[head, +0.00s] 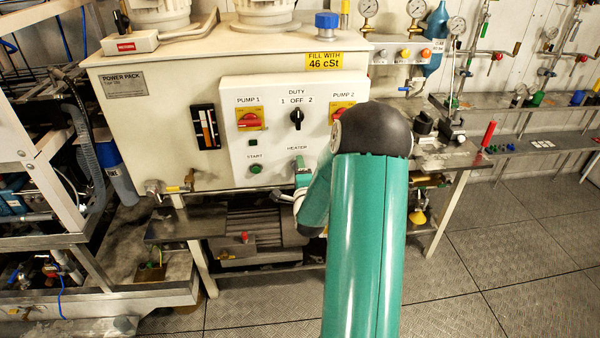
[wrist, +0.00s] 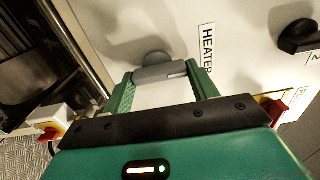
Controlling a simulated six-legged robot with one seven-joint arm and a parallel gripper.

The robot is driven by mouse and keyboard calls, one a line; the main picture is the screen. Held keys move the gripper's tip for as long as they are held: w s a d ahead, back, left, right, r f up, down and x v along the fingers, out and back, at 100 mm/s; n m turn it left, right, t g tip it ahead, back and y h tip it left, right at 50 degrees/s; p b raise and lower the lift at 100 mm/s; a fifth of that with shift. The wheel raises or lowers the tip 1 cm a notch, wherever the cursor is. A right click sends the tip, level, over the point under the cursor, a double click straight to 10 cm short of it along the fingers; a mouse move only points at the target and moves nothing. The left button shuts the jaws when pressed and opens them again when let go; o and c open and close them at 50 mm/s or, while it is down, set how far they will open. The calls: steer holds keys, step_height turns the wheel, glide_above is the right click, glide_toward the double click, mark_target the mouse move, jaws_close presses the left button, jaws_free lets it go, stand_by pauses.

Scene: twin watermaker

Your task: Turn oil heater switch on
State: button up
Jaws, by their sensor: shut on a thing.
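The white control panel (head: 262,120) is on the front of the cream power pack. Its HEATER label (head: 297,148) shows just above my gripper (head: 302,178). In the wrist view the label (wrist: 207,48) is beside a grey heater switch (wrist: 158,72) with a round base and a bar-shaped handle. My gripper (wrist: 163,88) is shut on this handle, with one green finger on each side. In the head view my gripper and arm hide the switch. I cannot tell its on or off position.
The black duty selector (head: 296,118) sits above the label, with the red pump 1 switch (head: 249,119) to its left and pump 2 switch (head: 341,110) partly behind my arm. The green start button (head: 255,168) is left of my gripper. A bench (head: 455,150) stands right.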

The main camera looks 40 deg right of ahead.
steer(key=o, duration=1)
steer(key=shift+s, duration=0.1)
steer(key=v, duration=1.3)
steer(key=shift+s+a, duration=0.2)
steer(key=shift+a, duration=0.1)
steer(key=w+a+r+n+g+y, duration=0.25)
steer(key=a+r+n, duration=0.25)
steer(key=a+n, duration=0.25)
steer(key=w+a+r+n+g+y, duration=0.1)
steer(key=a+r+n+g+y, duration=0.1)
steer(key=a+r+n+y, duration=0.4)
steer(key=s+a+r+n+g, duration=0.2)
steer(key=s+a+n, duration=0.3)
steer(key=s+a, duration=0.3)
steer(key=s+a+r+n+g+y, duration=0.1)
steer(key=s+a+r+n+g, duration=0.2)
steer(key=s+a+n, duration=0.3)
steer(key=s+a, duration=0.1)
steer(key=s, duration=0.1)
steer(key=shift+s+a, duration=0.4)
